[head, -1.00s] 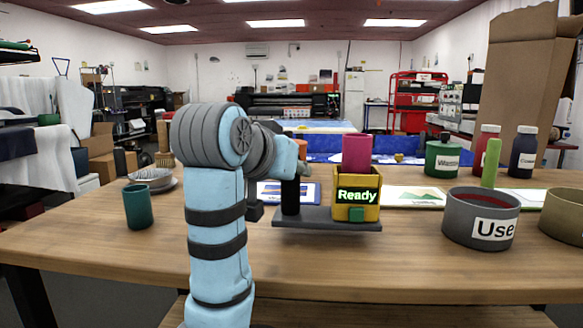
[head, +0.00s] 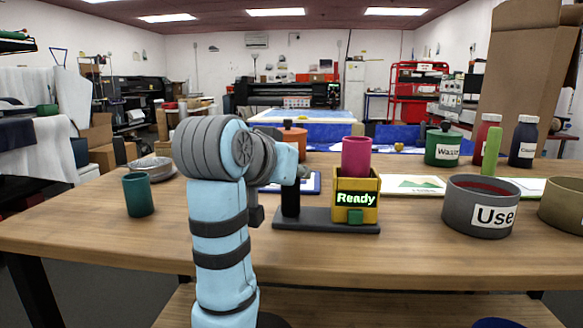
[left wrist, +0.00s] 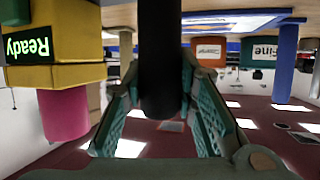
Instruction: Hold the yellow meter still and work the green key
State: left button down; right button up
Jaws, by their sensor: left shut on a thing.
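The yellow meter (head: 370,212) stands upright on a dark base plate (head: 325,226), its screen reading "Ready". The green key (head: 356,216) is on its front below the screen, with nothing touching it. A magenta cylinder (head: 356,157) sits on top. A black post (head: 291,205) rises from the left end of the plate. In the left wrist view my left gripper (left wrist: 160,78) is shut around the black post (left wrist: 160,30), and the meter (left wrist: 65,72) is beside it, upside down in that picture. In the head view my left arm mostly hides the gripper. My right gripper is not in view.
A teal cup (head: 139,197) stands left of my arm. A grey "Use" pot (head: 458,218), a green "Waste" can (head: 443,155), dark red and navy bottles and a green cylinder (head: 491,155) stand to the right. The table front before the meter is clear.

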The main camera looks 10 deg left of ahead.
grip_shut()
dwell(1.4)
